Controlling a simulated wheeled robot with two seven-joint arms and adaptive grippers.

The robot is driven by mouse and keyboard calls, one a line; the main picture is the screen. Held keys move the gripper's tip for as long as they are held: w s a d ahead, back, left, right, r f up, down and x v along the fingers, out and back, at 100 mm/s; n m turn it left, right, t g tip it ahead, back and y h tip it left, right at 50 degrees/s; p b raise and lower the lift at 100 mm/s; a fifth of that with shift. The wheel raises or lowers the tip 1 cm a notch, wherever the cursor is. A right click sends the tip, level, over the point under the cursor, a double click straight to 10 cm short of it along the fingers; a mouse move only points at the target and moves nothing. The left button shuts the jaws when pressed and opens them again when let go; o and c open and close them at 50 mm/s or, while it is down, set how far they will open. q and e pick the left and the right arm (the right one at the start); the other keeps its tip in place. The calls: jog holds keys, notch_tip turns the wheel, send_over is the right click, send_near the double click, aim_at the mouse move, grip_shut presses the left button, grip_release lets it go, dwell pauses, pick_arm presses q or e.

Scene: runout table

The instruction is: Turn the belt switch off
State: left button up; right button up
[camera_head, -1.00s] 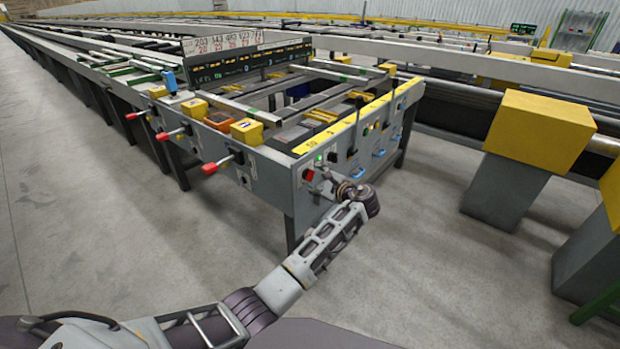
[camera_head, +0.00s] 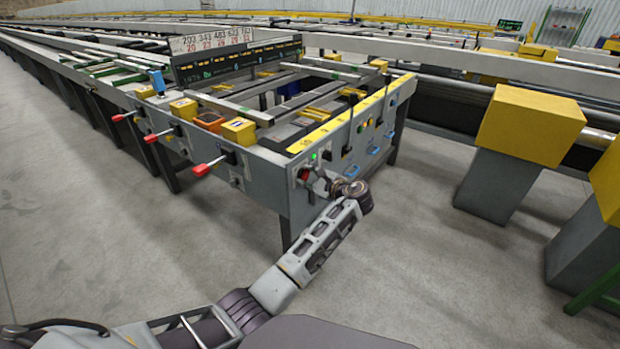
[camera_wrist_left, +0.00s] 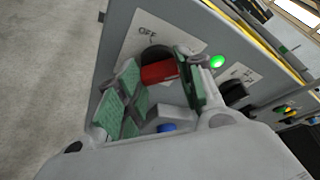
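The belt switch (camera_wrist_left: 158,73) is a red handle on a round black base, on the grey end panel of the runout table. An "OFF" label (camera_wrist_left: 147,33) is at its upper left, and a lit green lamp (camera_wrist_left: 217,62) is to its right. In the head view the red switch (camera_head: 303,174) shows just left of my left gripper (camera_head: 317,181). In the left wrist view my left gripper (camera_wrist_left: 158,88) is open, its green-padded fingers on either side of the red handle. The right finger overlaps the handle's end; I cannot tell whether they touch. My right gripper is not in view.
Red-tipped levers (camera_head: 209,165) stick out from the table's left side. Black upright levers (camera_head: 348,136) and blue handles (camera_head: 373,151) are further along the end panel. Yellow-topped grey posts (camera_head: 530,125) stand to the right, with open floor between.

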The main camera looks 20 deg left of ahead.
pick_arm(q)
jog(key=shift+c, duration=1.1)
